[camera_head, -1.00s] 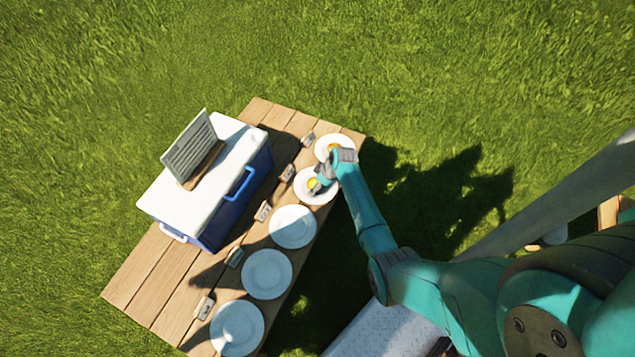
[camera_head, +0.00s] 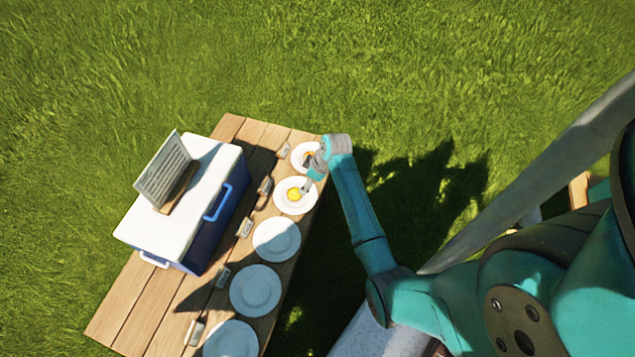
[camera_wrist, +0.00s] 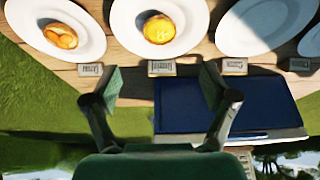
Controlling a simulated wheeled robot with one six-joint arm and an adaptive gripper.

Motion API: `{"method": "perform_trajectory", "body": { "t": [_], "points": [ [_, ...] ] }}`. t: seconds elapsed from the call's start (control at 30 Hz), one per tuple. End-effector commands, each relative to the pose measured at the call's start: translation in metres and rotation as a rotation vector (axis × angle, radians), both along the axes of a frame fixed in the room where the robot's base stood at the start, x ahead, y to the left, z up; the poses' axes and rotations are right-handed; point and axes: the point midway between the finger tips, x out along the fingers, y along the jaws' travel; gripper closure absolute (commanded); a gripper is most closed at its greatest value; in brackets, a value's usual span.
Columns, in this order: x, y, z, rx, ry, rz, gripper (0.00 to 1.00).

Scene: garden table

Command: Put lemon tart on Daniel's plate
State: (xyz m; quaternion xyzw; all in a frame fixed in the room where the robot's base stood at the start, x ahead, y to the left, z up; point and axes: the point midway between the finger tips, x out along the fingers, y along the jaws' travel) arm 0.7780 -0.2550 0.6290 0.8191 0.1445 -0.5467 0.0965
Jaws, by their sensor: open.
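A yellow tart, the likely lemon tart (camera_head: 294,194), lies on the second plate (camera_head: 284,207) from the table's far end. It also shows in the wrist view (camera_wrist: 159,29), centred on its white plate (camera_wrist: 120,40). My gripper (camera_head: 308,186) is beside and above this plate. In the wrist view my gripper (camera_wrist: 162,88) has its fingers wide apart with nothing between them. Small name cards stand by the plates, one of them (camera_wrist: 161,68) by the tart's plate. Their writing is too small to read, so I cannot tell which plate is Daniel's.
An orange-brown pastry (camera_wrist: 61,36) sits on the farthest plate (camera_head: 299,149). Three empty plates, the nearest (camera_head: 231,340) among them, line the table's right edge. A blue cooler (camera_head: 215,230) with a white lid bears a propped sign (camera_head: 163,168). Grass surrounds the table.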

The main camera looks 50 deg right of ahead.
Motion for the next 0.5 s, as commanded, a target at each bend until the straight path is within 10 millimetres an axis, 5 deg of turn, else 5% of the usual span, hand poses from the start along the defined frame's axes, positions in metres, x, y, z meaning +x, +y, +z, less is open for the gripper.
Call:
{"method": "perform_trajectory", "body": {
  "t": [0.27,0.5],
  "points": [
    [-0.005,0.007,-0.003,-0.004,-0.005,-0.008,0.16],
    [-0.041,0.064,-0.034,-0.047,-0.072,-0.095,0.16]
  ]
}}
